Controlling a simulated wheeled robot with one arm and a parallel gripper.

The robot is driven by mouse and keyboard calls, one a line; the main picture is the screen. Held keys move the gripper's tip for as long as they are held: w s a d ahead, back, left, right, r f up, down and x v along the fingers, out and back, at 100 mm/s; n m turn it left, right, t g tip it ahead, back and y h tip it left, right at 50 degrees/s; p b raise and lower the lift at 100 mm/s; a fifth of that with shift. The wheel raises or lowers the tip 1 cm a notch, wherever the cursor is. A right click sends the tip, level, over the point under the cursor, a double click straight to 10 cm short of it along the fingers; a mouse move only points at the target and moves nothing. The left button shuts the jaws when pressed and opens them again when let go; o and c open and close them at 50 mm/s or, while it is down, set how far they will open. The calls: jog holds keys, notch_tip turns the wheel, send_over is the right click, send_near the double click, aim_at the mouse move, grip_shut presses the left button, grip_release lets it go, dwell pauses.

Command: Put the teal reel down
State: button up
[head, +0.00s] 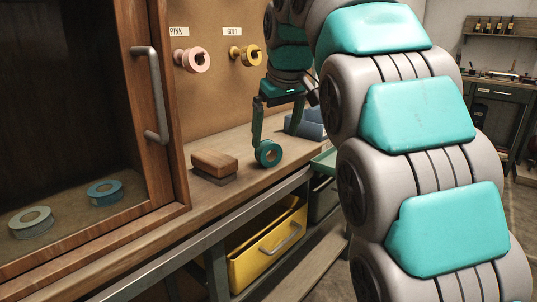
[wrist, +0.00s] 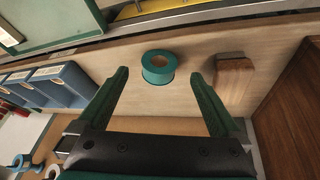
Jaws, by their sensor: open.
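The teal reel (head: 268,153) is on the wooden workbench (head: 240,186) near its front edge, tipped up with its round hole facing the head camera. It also shows in the wrist view (wrist: 159,68), between and slightly beyond the fingertips, with a gap on both sides. My gripper (head: 274,136) is above the bench, fingers pointing down, just over and behind the reel in the head view. In the wrist view my gripper (wrist: 158,75) is open with nothing clamped. The exact contact of reel and bench is hard to tell.
A wooden block (head: 213,164) lies left of the reel. Blue bins (head: 305,124) stand behind it. A pink reel (head: 192,60) and a gold reel (head: 246,55) hang on the board. Two reels lie in the cabinet (head: 158,95). A yellow drawer (head: 268,247) is below.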

aim_at(271, 147)
jog(key=shift+w+a+x, duration=0.1)
jog(key=shift+w+x, duration=0.05)
jog(key=shift+x, duration=1.5)
jog(key=shift+w+a+x, duration=0.1)
jog(key=shift+w+x, duration=0.05)
jog(key=shift+x, duration=1.45)
jog(key=shift+r, duration=0.15)
jog(key=shift+c, duration=0.4)
jog(key=c, duration=1.3)
jog(key=shift+r, duration=0.1)
jog(key=shift+c, duration=0.2)
